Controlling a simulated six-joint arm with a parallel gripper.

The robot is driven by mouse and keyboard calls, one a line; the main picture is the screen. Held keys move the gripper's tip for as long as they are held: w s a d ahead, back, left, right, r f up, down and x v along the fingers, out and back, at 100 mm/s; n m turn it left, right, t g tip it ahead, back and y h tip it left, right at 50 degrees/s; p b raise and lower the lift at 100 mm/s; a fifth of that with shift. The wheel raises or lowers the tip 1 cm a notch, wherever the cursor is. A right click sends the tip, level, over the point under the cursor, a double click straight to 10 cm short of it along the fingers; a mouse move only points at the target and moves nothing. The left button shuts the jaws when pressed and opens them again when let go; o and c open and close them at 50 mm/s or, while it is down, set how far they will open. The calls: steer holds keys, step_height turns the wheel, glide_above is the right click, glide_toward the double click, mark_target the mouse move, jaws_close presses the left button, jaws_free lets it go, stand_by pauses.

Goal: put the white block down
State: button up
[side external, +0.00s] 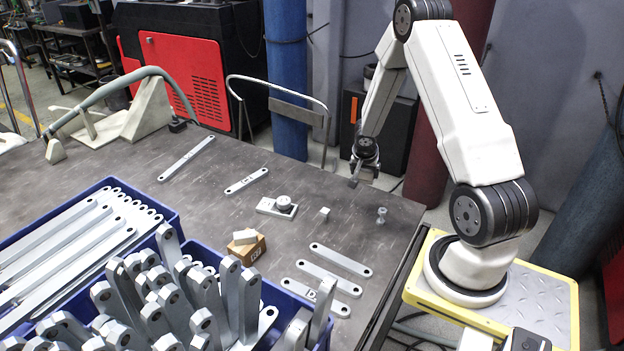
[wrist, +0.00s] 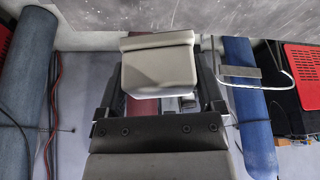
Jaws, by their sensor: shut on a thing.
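My gripper (side external: 357,172) is above the far edge of the table in the side view, pointing down. In the wrist view, it is shut on a pale white-grey block (wrist: 160,70), which fills the space between the fingers. In the side view the held block is small and hard to make out at the fingertips. Whether it touches the table cannot be told.
A cardboard box (side external: 246,250) with a pale block (side external: 245,237) on top stands mid-table. A small white cube (side external: 324,213), a round knob on a plate (side external: 279,206), a metal spool (side external: 382,214) and several flat brackets (side external: 341,260) lie about. Blue bins (side external: 170,215) fill the front left.

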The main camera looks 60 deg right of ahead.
steer(key=shift+r, duration=1.3)
steer(key=n, duration=0.1)
steer(key=a+n, duration=0.1)
steer(key=n+t, duration=0.1)
steer(key=shift+s+a+f+n+y, duration=0.1)
steer(key=shift+s+a+n+y, duration=0.15)
steer(key=shift+a+n+y, duration=0.1)
steer(key=s+a+n+t+y, duration=0.2)
steer(key=s+a+n+y, duration=0.15)
steer(key=a+n, duration=0.75)
step_height(320, 180, down, 10)
steer(key=d, duration=0.1)
steer(key=shift+w+d+r+n, duration=0.25)
steer(key=shift+w+n, duration=0.1)
steer(key=shift+w, duration=0.1)
steer(key=shift+f, duration=0.1)
steer(key=shift+f, duration=2.15)
steer(key=shift+f, duration=0.1)
steer(key=shift+f, duration=1.65)
